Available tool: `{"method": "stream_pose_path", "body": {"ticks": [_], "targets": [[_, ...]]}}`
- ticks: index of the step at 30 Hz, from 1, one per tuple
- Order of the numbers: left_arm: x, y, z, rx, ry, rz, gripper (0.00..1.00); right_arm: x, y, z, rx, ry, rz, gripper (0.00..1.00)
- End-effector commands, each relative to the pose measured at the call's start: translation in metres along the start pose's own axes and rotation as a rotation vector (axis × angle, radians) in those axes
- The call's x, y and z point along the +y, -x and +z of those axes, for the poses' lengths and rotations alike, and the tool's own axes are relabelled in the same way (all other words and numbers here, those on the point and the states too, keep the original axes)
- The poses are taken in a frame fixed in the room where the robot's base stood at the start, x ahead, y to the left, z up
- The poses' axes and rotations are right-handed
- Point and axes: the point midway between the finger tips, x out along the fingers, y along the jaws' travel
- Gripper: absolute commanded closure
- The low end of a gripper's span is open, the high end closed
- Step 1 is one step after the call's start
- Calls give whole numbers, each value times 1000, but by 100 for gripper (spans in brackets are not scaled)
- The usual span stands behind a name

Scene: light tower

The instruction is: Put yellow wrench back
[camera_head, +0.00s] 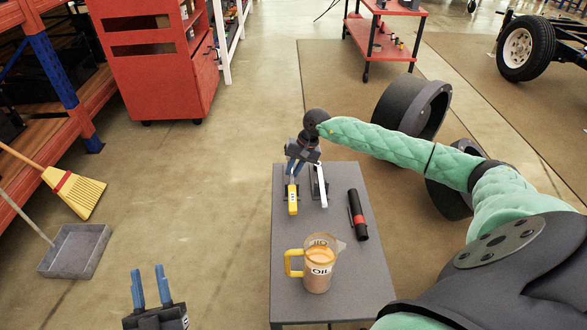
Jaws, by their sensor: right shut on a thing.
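The yellow wrench (292,200) is at the far left part of the small grey table (285,235). Its upper end is at the blue fingers of my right gripper (293,170). My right gripper is shut on it, and the gripper hides its far end. I cannot tell whether the wrench touches the table. My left gripper (150,288) is low in the picture, left of the table, with its blue fingers apart and nothing between them.
A silver tool (320,187) is just right of the yellow wrench. A black and red flashlight (357,214) and an oil jug (318,268) are on the table. A red cabinet (165,75), broom (75,192), dustpan (75,250) and red cart (375,45) stand around. Floor left of the table is clear.

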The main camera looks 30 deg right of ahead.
Motion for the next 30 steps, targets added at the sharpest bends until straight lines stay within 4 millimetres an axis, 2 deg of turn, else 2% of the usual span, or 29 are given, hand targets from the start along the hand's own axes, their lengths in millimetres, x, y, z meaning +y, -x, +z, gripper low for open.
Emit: {"method": "stream_pose_path", "body": {"ticks": [11, 12, 15, 25, 30], "targets": [[-1, 6, 8, 0, 0, 0, 66, 4, -11, -2, 1, 0, -1, 100], [0, 5, 6, 0, 0, 0, 66, 4, -9, -1, 1, 0, -1, 77], [0, 5, 6, 0, 0, 0, 66, 4, -9, -1, 1, 0, -1, 60], [0, 5, 6, 0, 0, 0, 66, 4, -9, -1, 0, 0, 1, 60], [0, 4, 5, 0, 0, 0, 66, 4, 3, -1, 1, 0, 1, 60]]}}
